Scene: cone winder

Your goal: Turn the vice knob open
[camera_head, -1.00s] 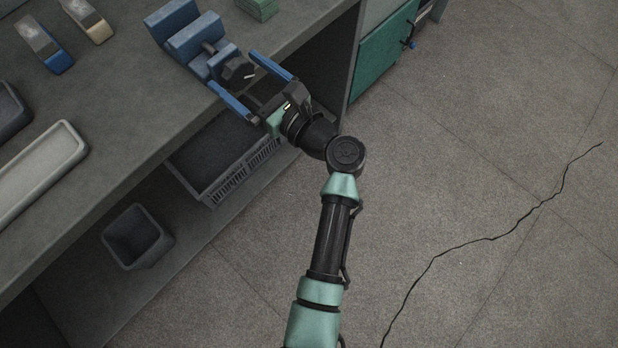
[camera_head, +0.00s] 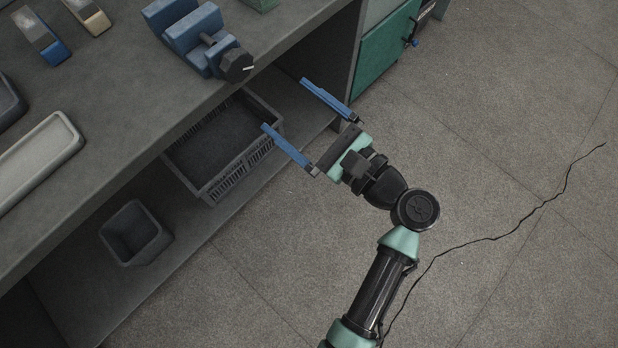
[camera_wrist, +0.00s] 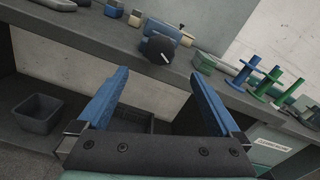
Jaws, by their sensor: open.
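The blue vice (camera_head: 190,32) sits at the front edge of the grey bench. Its dark knob (camera_head: 237,65), with a white mark on its face, sticks out past the bench edge. The wrist view also shows the knob (camera_wrist: 158,50) beyond my fingertips, with the white mark slanting. My gripper (camera_head: 284,103) has two blue fingers spread wide with nothing between them. It is apart from the knob, to its lower right in the head view.
A dark crate (camera_head: 216,192) and a grey bin (camera_head: 137,232) stand on the shelf below. Green and blue spools (camera_wrist: 268,83) stand at the right in the wrist view. A grey tray (camera_head: 38,160) lies on the bench.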

